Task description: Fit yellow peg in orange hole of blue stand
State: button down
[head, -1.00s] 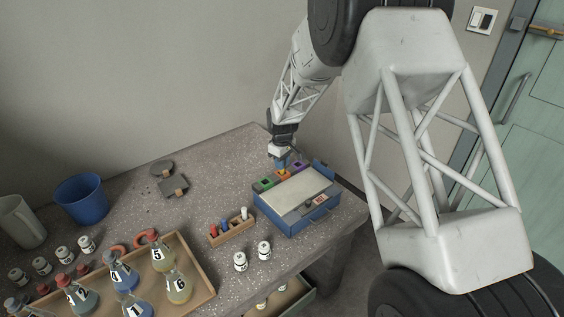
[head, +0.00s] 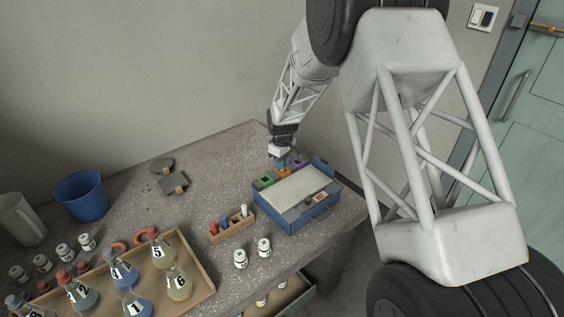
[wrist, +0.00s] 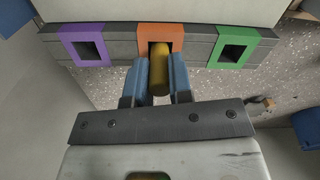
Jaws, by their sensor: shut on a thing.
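The blue stand (head: 282,226) sits near the right end of the bench, with a row of coloured square holes along its back edge. In the wrist view the orange hole (wrist: 147,30) is in the middle, with the purple hole (wrist: 68,37) on the left and the green hole (wrist: 221,41) on the right. My gripper (wrist: 160,68) is shut on the yellow peg (wrist: 159,74), which lies between its blue fingers. The peg's far end overlaps the orange hole's opening in this view. I cannot tell how deep it sits. In the head view my gripper (head: 281,161) hides the peg.
A small wooden rack (head: 233,232) with coloured pegs stands left of the stand, near two white jars (head: 264,248). A wooden tray (head: 202,300) of flasks is at front left. A blue cup (head: 80,198) stands at back left.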

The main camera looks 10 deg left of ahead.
jog(key=shift+f, duration=0.35)
jog(key=c, duration=0.9)
grip_release()
jog(key=shift+c, duration=0.2)
jog(key=shift+r, duration=0.1)
jog(key=shift+r, duration=3.85)
